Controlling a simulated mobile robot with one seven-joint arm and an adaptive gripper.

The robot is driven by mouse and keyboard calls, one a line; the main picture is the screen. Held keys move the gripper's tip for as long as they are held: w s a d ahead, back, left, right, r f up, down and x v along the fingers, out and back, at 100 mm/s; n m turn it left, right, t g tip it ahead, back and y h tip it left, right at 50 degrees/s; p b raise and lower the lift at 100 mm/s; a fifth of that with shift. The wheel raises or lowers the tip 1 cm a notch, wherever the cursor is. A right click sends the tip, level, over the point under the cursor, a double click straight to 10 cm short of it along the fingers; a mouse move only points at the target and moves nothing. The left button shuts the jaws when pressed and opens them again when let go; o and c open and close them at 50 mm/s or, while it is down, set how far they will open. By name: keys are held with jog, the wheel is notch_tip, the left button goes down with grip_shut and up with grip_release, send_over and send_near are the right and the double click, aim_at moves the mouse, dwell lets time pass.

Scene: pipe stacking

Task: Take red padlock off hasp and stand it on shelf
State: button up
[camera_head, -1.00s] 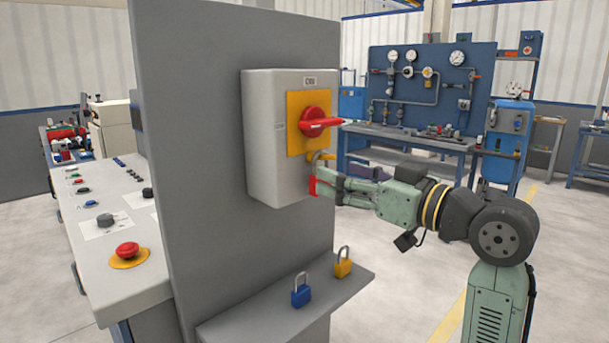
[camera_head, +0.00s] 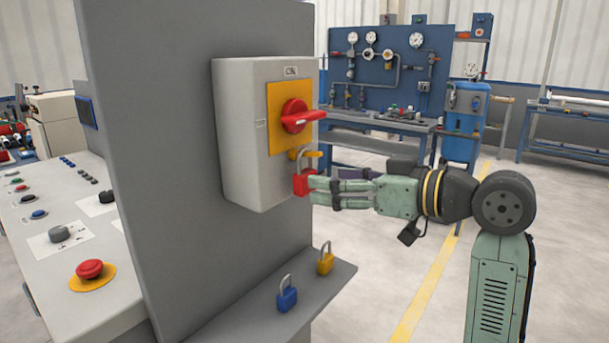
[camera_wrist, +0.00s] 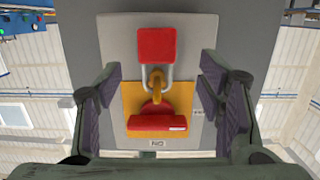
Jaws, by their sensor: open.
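The red padlock (camera_head: 304,183) hangs by its shackle from the yellow hasp (camera_head: 294,154) under the red rotary handle (camera_head: 296,116) of the grey switch box (camera_head: 232,140). My gripper (camera_head: 312,190) is at the padlock's body, its fingers pointing at the box. In the wrist view the padlock body (camera_wrist: 156,47) shows between and beyond the open fingers (camera_wrist: 158,95), with clear gaps on both sides. The grey shelf (camera_head: 240,318) juts from the panel below.
A blue padlock (camera_head: 287,299) and a yellow padlock (camera_head: 325,262) stand upright on the shelf. The shelf's near left part is bare. The upright grey panel (camera_head: 150,170) carries the box. A control desk (camera_head: 40,240) stands to the left.

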aim_at(305, 170)
jog(key=p+x, duration=0.1)
jog(key=x, duration=0.4)
jog(key=shift+w+d+r, duration=0.15)
jog(key=shift+c, duration=0.4)
jog(key=c, duration=1.2)
